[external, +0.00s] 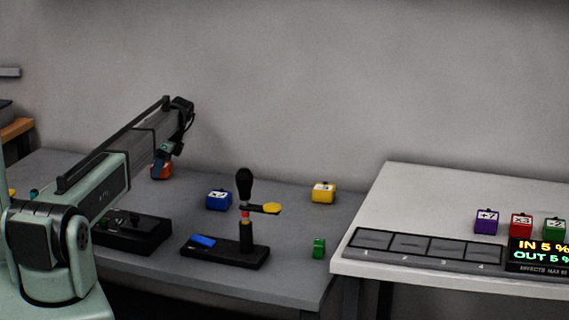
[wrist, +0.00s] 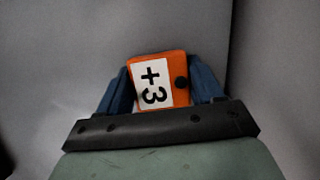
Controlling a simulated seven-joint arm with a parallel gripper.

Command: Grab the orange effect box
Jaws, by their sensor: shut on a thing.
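The orange effect box (wrist: 180,68) is between the two blue fingers of my gripper (wrist: 160,85) in the wrist view. It has a white "+3" label and a dark round knob on its top face. In the external view the orange box (external: 161,171) is at the back left of the grey table, under my gripper (external: 163,158). My gripper is shut on it. The arm partly hides the box there, and I cannot tell whether its underside touches the table.
A blue box (external: 219,199), a yellow box (external: 323,192) and a green block (external: 319,248) stand on the grey table. A black stand with an upright lever (external: 245,215) is in the middle. The white table (external: 440,185) at right holds a slotted panel (external: 425,250) and several boxes.

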